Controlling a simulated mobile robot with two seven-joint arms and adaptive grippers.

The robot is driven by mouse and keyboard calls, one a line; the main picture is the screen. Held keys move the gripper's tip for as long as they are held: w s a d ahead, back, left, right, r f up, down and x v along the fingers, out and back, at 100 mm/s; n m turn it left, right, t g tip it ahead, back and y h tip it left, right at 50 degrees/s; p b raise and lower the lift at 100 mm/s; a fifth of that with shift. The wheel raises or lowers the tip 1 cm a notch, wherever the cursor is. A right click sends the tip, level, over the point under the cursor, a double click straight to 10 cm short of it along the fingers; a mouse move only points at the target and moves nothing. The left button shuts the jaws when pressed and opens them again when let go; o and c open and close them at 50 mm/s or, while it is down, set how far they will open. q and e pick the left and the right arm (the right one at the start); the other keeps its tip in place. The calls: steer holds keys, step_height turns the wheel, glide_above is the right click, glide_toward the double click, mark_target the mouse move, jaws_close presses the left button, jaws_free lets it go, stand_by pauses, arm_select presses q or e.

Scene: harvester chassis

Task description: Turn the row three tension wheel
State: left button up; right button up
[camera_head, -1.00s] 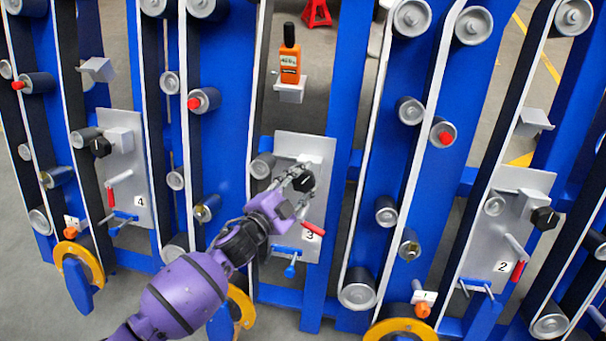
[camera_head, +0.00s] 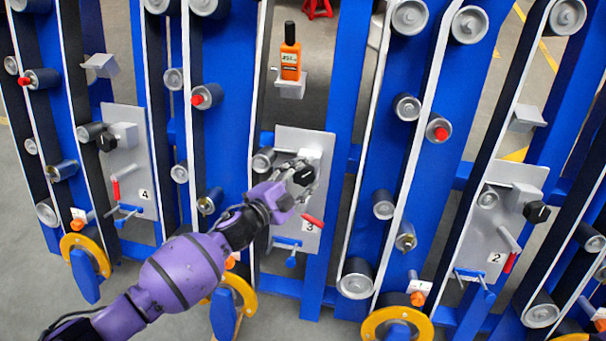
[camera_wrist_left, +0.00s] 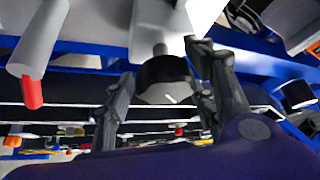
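The row three tension wheel is a black faceted knob (camera_head: 304,175) on the grey plate marked 3 (camera_head: 312,150). In the left wrist view the knob (camera_wrist_left: 165,82) shows a short white mark on its face. My left gripper (camera_head: 291,170) is at the knob, its arm reaching in from the lower left. In the left wrist view my left gripper's fingers (camera_wrist_left: 162,85) are spread on either side of the knob. A narrow gap shows at the left finger; the right finger is very close, and contact there is unclear. My right gripper is not in view.
A red-tipped lever (camera_head: 312,219) sits below the knob, and a blue T-handle (camera_head: 290,250) lower down. An orange meter (camera_head: 290,58) stands on a bracket above. Belts, rollers and blue posts flank the plate. Similar plates 4 (camera_head: 125,165) and 2 (camera_head: 500,225) stand to either side.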

arm_select(q)
steer(key=shift+o, duration=0.3)
steer(key=shift+r, duration=0.1)
steer(key=shift+s+a, duration=0.1)
steer(key=shift+a, duration=0.1)
steer(key=v, duration=1.1)
steer(key=shift+s+a, duration=0.15)
steer(key=shift+s, duration=0.1)
